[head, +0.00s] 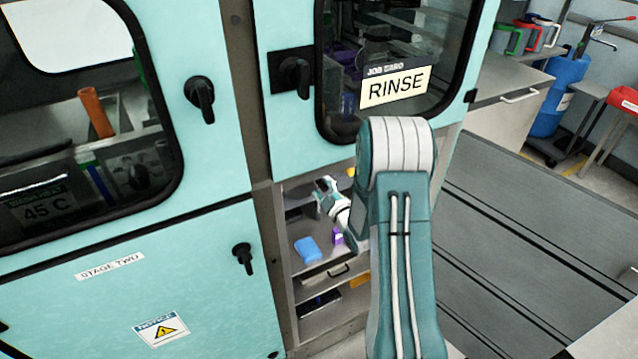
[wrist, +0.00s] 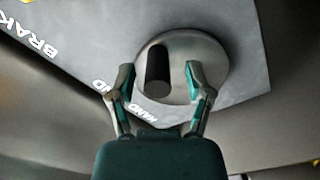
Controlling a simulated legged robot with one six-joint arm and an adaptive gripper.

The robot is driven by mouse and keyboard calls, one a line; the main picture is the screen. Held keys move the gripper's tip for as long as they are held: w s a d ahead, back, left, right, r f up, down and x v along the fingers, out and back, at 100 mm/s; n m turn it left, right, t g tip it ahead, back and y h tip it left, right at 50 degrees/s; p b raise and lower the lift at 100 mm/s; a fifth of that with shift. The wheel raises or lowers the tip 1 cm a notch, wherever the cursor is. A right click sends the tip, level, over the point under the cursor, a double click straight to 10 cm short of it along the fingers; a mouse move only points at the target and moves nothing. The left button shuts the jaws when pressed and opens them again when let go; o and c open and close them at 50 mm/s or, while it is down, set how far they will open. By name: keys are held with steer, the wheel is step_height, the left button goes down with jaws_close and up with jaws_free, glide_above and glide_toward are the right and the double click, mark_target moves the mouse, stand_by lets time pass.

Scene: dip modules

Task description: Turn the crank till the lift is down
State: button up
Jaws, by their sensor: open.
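The crank (wrist: 208,62) shows in the wrist view as a round silver disc with a black cylindrical handle (wrist: 157,60) standing off its face, left of its middle. It is mounted on a grey panel with white lettering. My gripper (wrist: 161,72) is open, with one finger on each side of the black handle. The right finger overlaps the disc; I cannot tell whether either finger touches the handle. In the head view my gripper (head: 326,190) reaches into the open lower bay, and my arm hides part of that bay. I cannot make out the lift in either view.
A blue item (head: 307,249) and a purple item (head: 337,236) lie in the bay below my gripper. The RINSE door (head: 290,32) is above, and the closed stage two door (head: 130,285) is at left.

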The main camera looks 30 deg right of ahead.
mark_target(299, 195)
steer(key=shift+w, duration=1)
jaws_close()
steer(key=shift+m, duration=0.3)
steer(key=m, duration=0.1)
steer(key=f+m, duration=0.1)
steer(key=m, duration=0.2)
steer(key=shift+a+f+m, duration=0.2)
steer(key=shift+f+m, duration=0.1)
steer(key=shift+f, duration=0.05)
steer(key=m, duration=0.1)
steer(key=a+f+m, duration=0.1)
steer(key=m, duration=0.3)
steer(key=shift+a+f, duration=0.2)
steer(key=shift+f, duration=0.05)
steer(key=a+m, duration=0.1)
steer(key=m, duration=0.3)
steer(key=a+m, duration=0.1)
steer(key=m, duration=0.2)
steer(key=a+m, duration=0.2)
steer(key=m, duration=0.2)
steer(key=shift+f+m, duration=0.3)
steer(key=shift+f, duration=0.05)
